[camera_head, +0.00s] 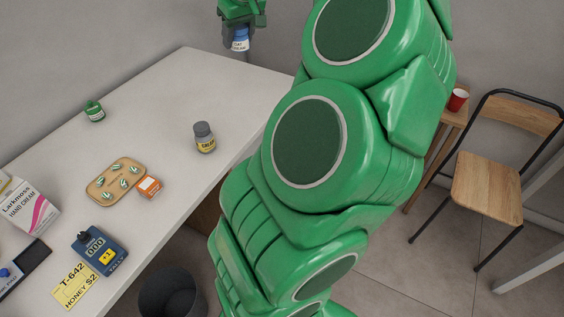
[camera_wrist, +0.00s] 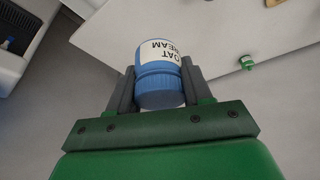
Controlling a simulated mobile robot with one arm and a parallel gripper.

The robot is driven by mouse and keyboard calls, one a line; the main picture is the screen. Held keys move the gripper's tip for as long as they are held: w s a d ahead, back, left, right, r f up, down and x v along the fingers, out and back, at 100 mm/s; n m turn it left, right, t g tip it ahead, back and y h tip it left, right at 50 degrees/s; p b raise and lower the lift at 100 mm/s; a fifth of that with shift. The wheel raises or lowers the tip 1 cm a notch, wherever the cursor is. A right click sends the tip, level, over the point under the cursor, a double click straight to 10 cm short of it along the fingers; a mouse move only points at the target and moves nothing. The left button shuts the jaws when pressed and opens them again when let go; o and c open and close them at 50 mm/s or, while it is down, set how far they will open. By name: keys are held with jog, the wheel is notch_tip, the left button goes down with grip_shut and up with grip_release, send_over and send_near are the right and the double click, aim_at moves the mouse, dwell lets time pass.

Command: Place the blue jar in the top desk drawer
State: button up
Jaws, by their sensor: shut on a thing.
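The blue jar (camera_wrist: 161,87) has a ribbed blue lid and a white label reading "OAT CREAM". My gripper (camera_wrist: 160,95) is shut on it, one finger on each side, in the wrist view. In the head view the jar (camera_head: 240,40) hangs under my gripper (camera_head: 241,22) at the top, raised above the far end of the white counter. The desk drawer cannot be made out in either view. My green arm covers the middle of the head view and hides what lies behind it.
The white counter (camera_head: 185,85) bears a small green jar (camera_head: 94,111), a grey-lidded jar (camera_head: 204,137), a tray (camera_head: 116,181), an orange box (camera_head: 148,187) and a blue tally device (camera_head: 100,250). A dark bin (camera_head: 172,293) stands below. A chair (camera_head: 488,185) and a red cup (camera_head: 457,100) are at right.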

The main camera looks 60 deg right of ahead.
jog(key=s+d+f+m, duration=0.1)
jog(key=s+d, duration=0.4)
jog(key=s, duration=0.3)
jog(key=shift+w+f, duration=0.15)
jog(key=shift+f, duration=13.75)
jog(key=shift+w+f, duration=0.15)
jog(key=shift+f, duration=13.75)
jog(key=shift+f, duration=0.1)
jog(key=o, duration=1)
jog(key=shift+o, duration=0.2)
jog(key=v, duration=1.2)
jog(key=shift+a, duration=0.15)
